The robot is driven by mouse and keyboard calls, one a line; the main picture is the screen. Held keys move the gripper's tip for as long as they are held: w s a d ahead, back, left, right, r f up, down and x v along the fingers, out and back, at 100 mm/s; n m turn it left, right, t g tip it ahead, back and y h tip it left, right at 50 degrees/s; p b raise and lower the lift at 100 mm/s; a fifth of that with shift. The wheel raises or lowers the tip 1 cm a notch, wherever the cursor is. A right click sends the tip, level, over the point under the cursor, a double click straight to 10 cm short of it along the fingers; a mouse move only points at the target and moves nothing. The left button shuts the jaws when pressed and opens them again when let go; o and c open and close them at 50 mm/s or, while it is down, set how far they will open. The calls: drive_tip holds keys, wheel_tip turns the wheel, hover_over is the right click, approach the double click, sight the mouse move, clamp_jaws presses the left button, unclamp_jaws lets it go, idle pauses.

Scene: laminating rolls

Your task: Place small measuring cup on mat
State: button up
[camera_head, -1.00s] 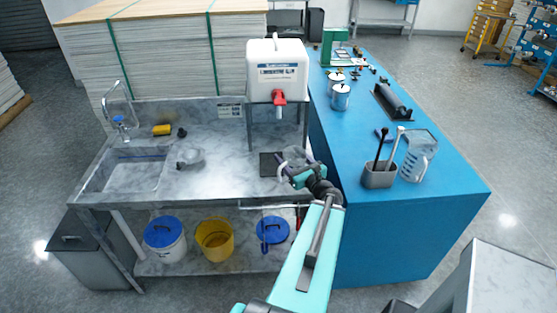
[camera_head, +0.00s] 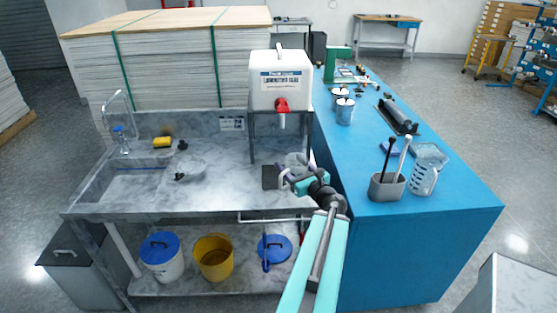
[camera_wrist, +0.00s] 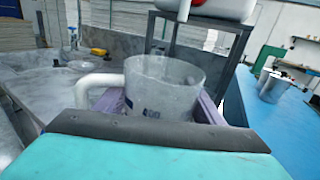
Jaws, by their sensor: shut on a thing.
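The small measuring cup (camera_wrist: 165,85) is clear with blue print and a white handle, and it stands roughly upright between the purple fingers of my gripper (camera_wrist: 160,108). In the head view my gripper (camera_head: 298,177) is shut on the cup (camera_head: 296,161) over the right end of the grey counter, just right of the mat. The mat (camera_head: 270,177) is a small dark square on the counter below the dispenser. It is partly hidden by my gripper in the head view and cannot be made out in the wrist view. I cannot tell the cup's height over the counter.
A white dispenser (camera_head: 281,85) with a red tap stands on a metal frame (camera_head: 252,137) behind the mat. A blue table (camera_head: 345,170) to the right holds a grey holder (camera_head: 385,188), a clear jug (camera_head: 424,178) and metal cans (camera_head: 345,111).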

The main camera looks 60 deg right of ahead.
drive_tip(key=shift+w+d+f+b, duration=0.2)
drive_tip(key=shift+w+d+b, duration=0.2)
drive_tip(key=shift+b, duration=1.95)
drive_tip(key=b+x, duration=0.2)
drive_tip(key=b, duration=0.3)
drive_tip(key=shift+w+d, duration=0.15)
drive_tip(key=shift+d, duration=0.05)
drive_tip(key=d+p+x, duration=0.1)
drive_tip(key=p+x, duration=0.1)
drive_tip(key=x, duration=0.8)
drive_tip(key=shift+s+d+f, duration=0.25)
drive_tip(key=shift+d+f, duration=0.15)
drive_tip(key=shift+f+p, duration=0.5)
drive_tip(key=shift+f, duration=1.25)
drive_tip(key=shift+f, duration=0.2)
drive_tip(key=o, duration=1.1)
